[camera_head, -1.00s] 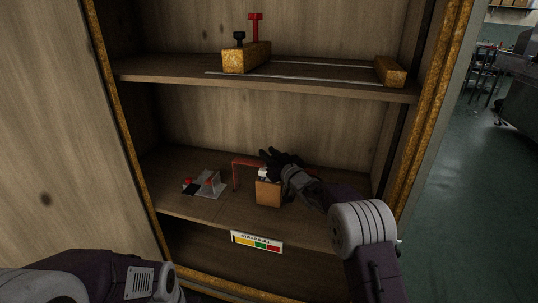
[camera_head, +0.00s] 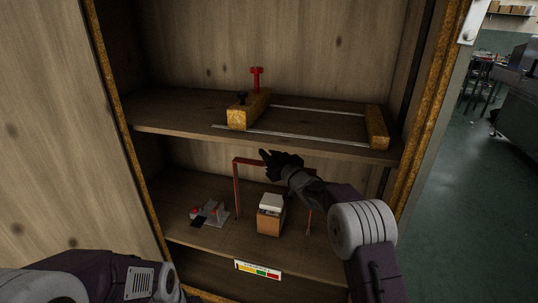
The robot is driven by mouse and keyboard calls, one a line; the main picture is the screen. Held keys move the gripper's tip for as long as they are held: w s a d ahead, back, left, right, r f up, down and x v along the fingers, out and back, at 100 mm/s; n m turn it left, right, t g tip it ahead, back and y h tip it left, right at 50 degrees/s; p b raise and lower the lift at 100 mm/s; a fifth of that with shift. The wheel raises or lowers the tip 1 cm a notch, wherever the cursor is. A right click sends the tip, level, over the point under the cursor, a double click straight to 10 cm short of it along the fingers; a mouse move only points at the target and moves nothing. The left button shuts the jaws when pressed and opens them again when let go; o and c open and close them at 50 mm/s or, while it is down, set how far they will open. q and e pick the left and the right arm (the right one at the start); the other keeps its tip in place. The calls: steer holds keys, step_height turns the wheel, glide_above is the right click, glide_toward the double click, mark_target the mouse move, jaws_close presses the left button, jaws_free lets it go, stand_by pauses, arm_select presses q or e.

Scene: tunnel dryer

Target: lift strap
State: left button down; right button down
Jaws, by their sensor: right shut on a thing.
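A red strap (camera_head: 236,188) shaped like an upside-down U stands over the lower shelf. Its right leg (camera_head: 310,216) shows below my right arm. My right gripper (camera_head: 272,159) is at its top bar, shut, and covers much of that bar, so the exact grip is hidden. Under it, a wooden block (camera_head: 270,221) with a white top piece (camera_head: 271,203) stands on the shelf between the legs. I cannot tell whether the leg ends touch the shelf. My left forearm shows at the bottom left; its gripper is out of view.
A small grey device with a red knob (camera_head: 195,211) sits left of the strap. The upper shelf (camera_head: 180,119) holds a wooden bar frame (camera_head: 245,112) with a red T-handle (camera_head: 257,78). A coloured label (camera_head: 258,269) is on the lower shelf's front edge. Cabinet sides bound the space.

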steer(key=c, duration=1.2)
jaws_free()
steer(key=shift+f, duration=0.15)
steer(key=shift+c, duration=0.2)
steer(key=p+v, duration=0.1)
steer(key=v, duration=0.8)
